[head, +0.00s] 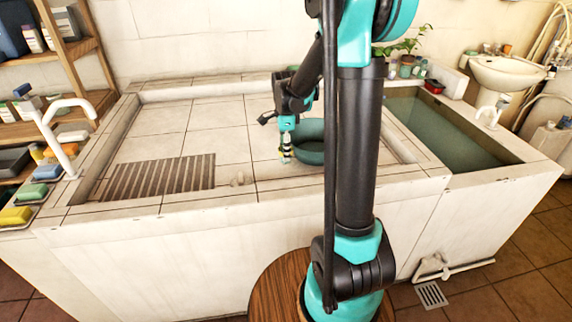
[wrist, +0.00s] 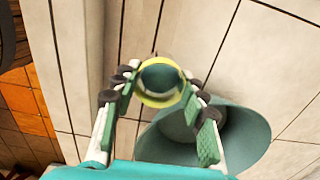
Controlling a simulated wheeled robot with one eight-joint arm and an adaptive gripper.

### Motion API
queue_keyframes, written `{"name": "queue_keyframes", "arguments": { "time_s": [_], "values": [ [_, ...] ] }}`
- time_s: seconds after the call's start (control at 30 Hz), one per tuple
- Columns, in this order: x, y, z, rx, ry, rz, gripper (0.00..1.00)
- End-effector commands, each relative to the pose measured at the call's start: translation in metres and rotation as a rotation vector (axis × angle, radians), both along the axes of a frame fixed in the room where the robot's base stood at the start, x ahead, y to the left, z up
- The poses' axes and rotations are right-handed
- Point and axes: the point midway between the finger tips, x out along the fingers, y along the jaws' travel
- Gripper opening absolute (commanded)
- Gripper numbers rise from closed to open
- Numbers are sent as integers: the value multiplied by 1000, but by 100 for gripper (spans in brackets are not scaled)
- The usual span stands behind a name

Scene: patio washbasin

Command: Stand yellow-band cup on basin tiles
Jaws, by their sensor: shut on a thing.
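The yellow-band cup (wrist: 160,102) is between the fingers of my gripper (wrist: 160,80) in the wrist view, which looks into its round mouth ringed in yellow. In the head view my gripper (head: 287,146) points down, shut on the small cup (head: 286,154), which is mostly hidden by the fingers. The cup looks upright, low over the pale basin tiles (head: 222,143); I cannot tell whether its bottom touches them. A larger teal bowl (head: 311,152) stands on the tiles just right of the cup, and it also shows in the wrist view (wrist: 245,150).
A water-filled trough (head: 450,130) is at the right. A white tap (head: 65,120) stands at left. Tiles left of my gripper are clear.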

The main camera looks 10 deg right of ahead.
Motion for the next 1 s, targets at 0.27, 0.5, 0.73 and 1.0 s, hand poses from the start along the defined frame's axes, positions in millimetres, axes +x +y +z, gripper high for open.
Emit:
{"name": "queue_keyframes", "arguments": {
  "time_s": [0.27, 0.5, 0.73, 1.0],
  "values": [
    [0, 0, -30, 0, 0, 0, 13],
    [0, 0, -60, 0, 0, 0, 13],
    [0, 0, -66, 0, 0, 0, 13],
    [0, 0, -68, 0, 0, 0, 47]
  ]
}}
